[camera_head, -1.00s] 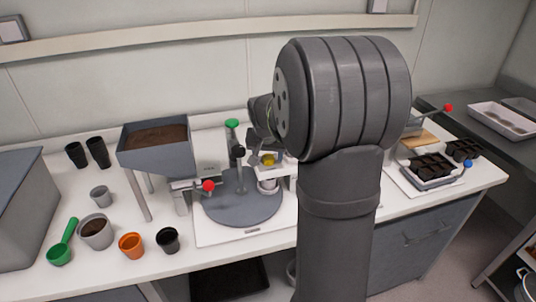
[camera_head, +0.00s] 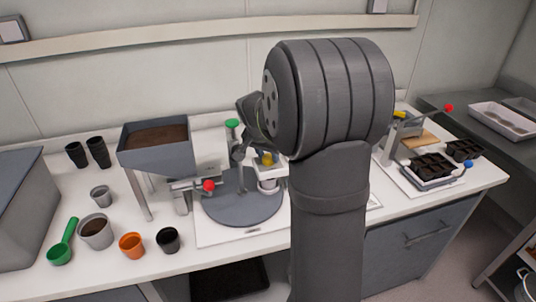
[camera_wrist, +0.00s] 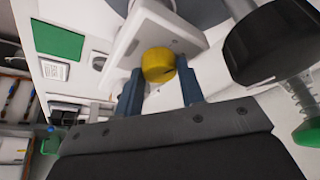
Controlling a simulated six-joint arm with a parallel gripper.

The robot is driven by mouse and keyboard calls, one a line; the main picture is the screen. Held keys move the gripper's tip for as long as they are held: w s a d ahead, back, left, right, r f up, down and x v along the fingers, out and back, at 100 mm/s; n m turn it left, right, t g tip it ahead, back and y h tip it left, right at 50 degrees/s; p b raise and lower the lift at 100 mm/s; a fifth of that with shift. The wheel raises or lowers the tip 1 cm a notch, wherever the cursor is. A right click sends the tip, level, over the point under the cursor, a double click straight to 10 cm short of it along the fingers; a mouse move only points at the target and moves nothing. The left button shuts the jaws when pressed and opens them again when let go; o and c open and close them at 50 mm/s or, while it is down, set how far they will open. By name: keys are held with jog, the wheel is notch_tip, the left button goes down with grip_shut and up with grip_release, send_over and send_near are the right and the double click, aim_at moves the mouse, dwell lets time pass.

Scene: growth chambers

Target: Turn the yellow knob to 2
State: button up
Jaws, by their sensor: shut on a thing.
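The yellow knob (camera_wrist: 158,65) sits on a pale panel (camera_wrist: 185,33) in the wrist view. It has a dark mark on its side. The fingers of my gripper (camera_wrist: 160,82) stand on both sides of the knob and are shut on it. In the head view the yellow knob (camera_head: 267,159) shows just below my wrist, above the grey round plate (camera_head: 232,211). Any numbers around the knob are too small or hidden to read, so its setting cannot be told.
A black round part with a green-tipped post (camera_wrist: 305,133) stands close to the right finger. A red-tipped lever (camera_head: 208,186), a soil hopper (camera_head: 155,150) and several pots are to the left. Seedling trays (camera_head: 432,168) stand to the right.

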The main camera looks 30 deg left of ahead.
jog(key=m+h, duration=0.1)
jog(key=m, duration=0.2)
jog(key=m+h, duration=0.1)
jog(key=m, duration=0.2)
jog(key=shift+a+g, duration=0.2)
jog(key=shift+g, duration=0.2)
jog(key=m+h, duration=0.1)
jog(key=m, duration=0.2)
jog(key=m+g+h, duration=0.1)
jog(key=m, duration=0.2)
jog(key=shift+w+g, duration=0.15)
jog(key=shift+g, duration=0.15)
jog(key=shift+m, duration=0.3)
jog(key=o, duration=1)
jog(key=shift+a, duration=0.1)
jog(key=v, duration=1.7)
jog(key=shift+a+r, duration=0.1)
jog(key=shift+r, duration=0.05)
